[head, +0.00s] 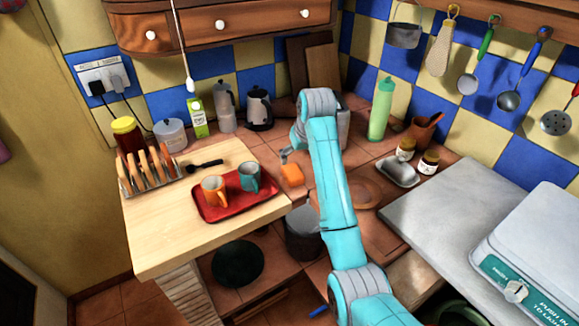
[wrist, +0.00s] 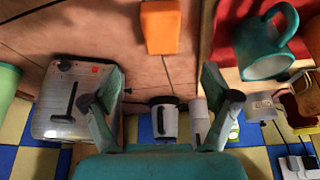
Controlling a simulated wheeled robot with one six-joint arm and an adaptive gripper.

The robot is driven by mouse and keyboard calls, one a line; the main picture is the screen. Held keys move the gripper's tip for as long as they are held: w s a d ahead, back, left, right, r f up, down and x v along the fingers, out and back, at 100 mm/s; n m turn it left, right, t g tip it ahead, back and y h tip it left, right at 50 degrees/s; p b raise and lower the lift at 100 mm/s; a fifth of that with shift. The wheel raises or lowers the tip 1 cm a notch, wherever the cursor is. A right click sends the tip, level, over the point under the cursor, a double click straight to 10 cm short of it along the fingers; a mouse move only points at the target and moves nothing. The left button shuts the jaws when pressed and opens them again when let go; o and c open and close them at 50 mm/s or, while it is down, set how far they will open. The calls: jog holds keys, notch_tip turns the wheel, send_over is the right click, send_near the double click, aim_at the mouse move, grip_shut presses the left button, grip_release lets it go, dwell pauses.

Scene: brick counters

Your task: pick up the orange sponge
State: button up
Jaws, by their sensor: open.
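The orange sponge (head: 292,175) lies on the brown tiled counter, just right of the wooden board's edge in the head view. In the wrist view the sponge (wrist: 160,27) is at the top middle, beyond my fingertips and apart from them. My gripper (wrist: 162,95) is open and empty, its two fingers spread left and right. In the head view my gripper (head: 286,155) is partly hidden by my arm and shows just behind the sponge.
A red tray (head: 240,207) with an orange mug (head: 214,190) and a teal mug (head: 249,177) stands left of the sponge. A metal toaster (wrist: 62,110), a kettle (head: 259,108) and a green bottle (head: 381,108) stand farther back. The counter around the sponge is clear.

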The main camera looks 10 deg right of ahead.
send_over(293, 171)
jog(key=s, duration=0.2)
jog(key=f, duration=0.4)
jog(key=shift+w+d+f, duration=0.1)
jog(key=shift+d+f, duration=0.1)
jog(key=shift+f, duration=0.1)
jog(key=shift+x, duration=2.8)
jog(key=shift+a, duration=0.1)
jog(key=c, duration=1)
